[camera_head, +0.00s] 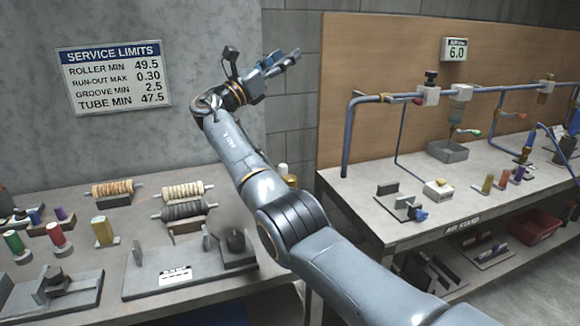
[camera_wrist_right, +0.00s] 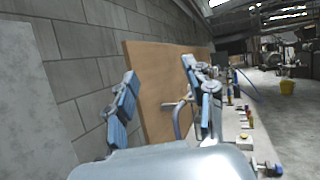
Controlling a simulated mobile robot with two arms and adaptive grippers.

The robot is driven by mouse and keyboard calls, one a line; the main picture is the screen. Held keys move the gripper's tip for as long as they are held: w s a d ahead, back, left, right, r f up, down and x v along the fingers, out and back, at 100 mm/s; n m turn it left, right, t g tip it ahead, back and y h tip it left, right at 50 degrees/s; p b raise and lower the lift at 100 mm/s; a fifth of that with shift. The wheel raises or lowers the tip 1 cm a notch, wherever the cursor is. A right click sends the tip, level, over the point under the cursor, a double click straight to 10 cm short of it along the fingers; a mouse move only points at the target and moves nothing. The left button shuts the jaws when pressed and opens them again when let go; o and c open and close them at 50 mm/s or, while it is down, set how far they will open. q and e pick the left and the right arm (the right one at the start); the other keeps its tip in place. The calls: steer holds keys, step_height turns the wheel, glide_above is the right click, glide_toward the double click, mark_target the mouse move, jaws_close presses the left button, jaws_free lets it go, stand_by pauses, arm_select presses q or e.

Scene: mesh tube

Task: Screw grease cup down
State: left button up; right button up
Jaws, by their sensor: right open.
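I cannot tell for sure which object is the grease cup. A small brass-coloured piece (camera_head: 290,181) with a pale top shows just behind my right arm, partly hidden by it. My right gripper (camera_head: 262,54) is raised in front of the grey wall, well above both benches. It is open and empty. In the right wrist view its two blue-grey fingers (camera_wrist_right: 158,72) stand apart, with the block wall and brown board beyond them. My left gripper is not in view.
The left bench (camera_head: 95,290) holds ribbed rollers (camera_head: 184,190), coloured cylinders and a grey fixture (camera_head: 190,268). The right bench (camera_head: 360,178) carries a blue pipe run (camera_head: 350,140), a grey tray (camera_head: 447,152) and small parts. A service limits sign (camera_head: 115,77) hangs left.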

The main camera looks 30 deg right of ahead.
steer(key=w+a+r+n+t+y+p, duration=0.1)
steer(key=w+a+r+n+t+y, duration=0.35)
steer(key=r+n+t, duration=0.4)
steer(key=w+a+r+n+t+y+p, duration=0.25)
steer(key=w+r+n+t+y, duration=0.3)
steer(key=n+t, duration=0.55)
steer(key=w+a+f+n+g+y+p, duration=0.1)
steer(key=w+a+f+n+y, duration=0.1)
steer(key=a+n+y, duration=0.6)
steer(key=w+a+f+n+g+y+p, duration=0.1)
steer(key=a+f+n+g+y, duration=0.15)
steer(key=n+y, duration=1)
steer(key=n+g+h+p, duration=0.5)
steer(key=n+g+h, duration=0.25)
steer(key=g, duration=1.15)
glide_toward(290, 177)
steer(key=shift+m, duration=0.25)
step_height(290, 177, down, 10)
steer(key=shift+s+a+r+p, duration=0.1)
steer(key=shift+a+r+p, duration=0.05)
steer(key=shift+p, duration=0.75)
steer(key=shift+c, duration=0.4)
